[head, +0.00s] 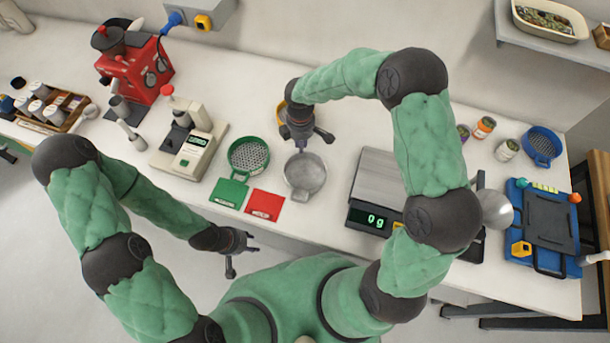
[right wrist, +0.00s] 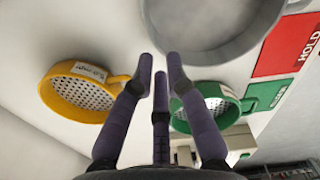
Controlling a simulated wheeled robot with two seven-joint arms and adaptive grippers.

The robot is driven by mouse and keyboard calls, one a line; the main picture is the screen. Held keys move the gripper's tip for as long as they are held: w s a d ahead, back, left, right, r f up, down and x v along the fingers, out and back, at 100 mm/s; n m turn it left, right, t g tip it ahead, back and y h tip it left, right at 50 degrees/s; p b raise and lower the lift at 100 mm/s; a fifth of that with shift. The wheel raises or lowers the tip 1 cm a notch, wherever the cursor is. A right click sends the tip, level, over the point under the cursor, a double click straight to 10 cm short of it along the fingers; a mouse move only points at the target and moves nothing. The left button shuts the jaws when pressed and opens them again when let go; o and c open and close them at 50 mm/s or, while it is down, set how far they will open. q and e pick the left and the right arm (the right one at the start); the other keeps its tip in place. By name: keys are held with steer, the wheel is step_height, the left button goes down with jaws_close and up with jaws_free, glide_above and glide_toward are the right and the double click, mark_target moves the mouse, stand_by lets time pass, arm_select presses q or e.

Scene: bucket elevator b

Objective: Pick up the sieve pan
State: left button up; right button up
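The sieve pan appears to be the plain grey round pan (head: 305,172) on the counter, with a short tab at its front edge. In the right wrist view the grey pan (right wrist: 215,45) fills the top, partly cut off. My right gripper (head: 301,143) is just behind the pan, above the counter, with its fingers apart and empty. In the right wrist view its fingertips (right wrist: 160,62) point towards the pan's edge; contact cannot be told. My left gripper (head: 236,260) hangs in front of the counter, empty, with its fingers spread.
A green sieve (head: 248,156) stands left of the pan, behind green (head: 229,193) and red (head: 264,204) cards. A yellow sieve (right wrist: 85,92) lies near the right gripper. A scale (head: 372,218) reading 0 g stands right. A blue sieve (head: 542,146) is far right.

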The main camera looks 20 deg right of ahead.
mark_target(301, 159)
step_height(301, 159, down, 6)
steer(key=shift+w+r, duration=0.1)
steer(key=shift+r, duration=0.05)
jaws_close()
